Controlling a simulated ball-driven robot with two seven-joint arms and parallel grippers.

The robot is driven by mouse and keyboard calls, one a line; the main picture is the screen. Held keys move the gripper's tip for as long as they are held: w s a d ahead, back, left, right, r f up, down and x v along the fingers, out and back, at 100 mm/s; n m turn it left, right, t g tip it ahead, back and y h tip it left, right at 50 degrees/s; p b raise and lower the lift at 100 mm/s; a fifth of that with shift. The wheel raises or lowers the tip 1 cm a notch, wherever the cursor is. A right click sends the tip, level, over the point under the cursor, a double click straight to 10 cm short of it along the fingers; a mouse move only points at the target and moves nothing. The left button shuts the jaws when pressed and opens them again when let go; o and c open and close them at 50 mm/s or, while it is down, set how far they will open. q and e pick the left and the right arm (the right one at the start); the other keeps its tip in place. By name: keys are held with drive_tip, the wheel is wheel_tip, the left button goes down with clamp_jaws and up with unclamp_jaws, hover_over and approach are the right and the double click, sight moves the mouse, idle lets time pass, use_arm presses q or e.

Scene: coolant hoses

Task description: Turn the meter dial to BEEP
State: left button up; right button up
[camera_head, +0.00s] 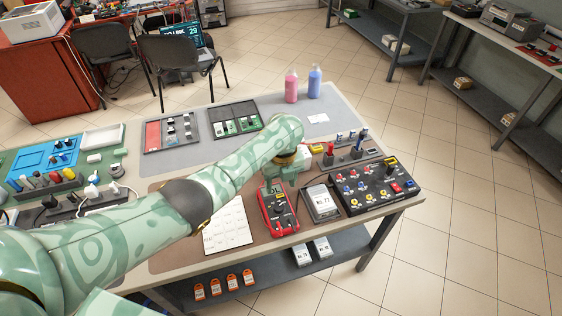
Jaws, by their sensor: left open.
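A red and dark multimeter (279,211) lies on the brown mat near the front edge of the table. Its dial is around the middle of its face, and its markings are too small to read. My left arm comes in from the left across the table. My left gripper (272,187) points down over the upper end of the meter and is open. Its fingers partly cover the meter's upper part, and I cannot tell whether they touch it. My right gripper is not in view.
A white printed sheet (228,226) lies left of the meter. A grey device marked No. 73 (321,203) and a black panel with sockets and knobs (379,186) are to its right. Pink (291,86) and blue (314,82) bottles stand at the back. Orange items sit on the lower shelf.

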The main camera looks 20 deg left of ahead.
use_arm(q)
wheel_tip(320, 180, up, 6)
drive_tip(key=shift+d+f+p, duration=0.1)
drive_tip(key=shift+p, duration=0.9)
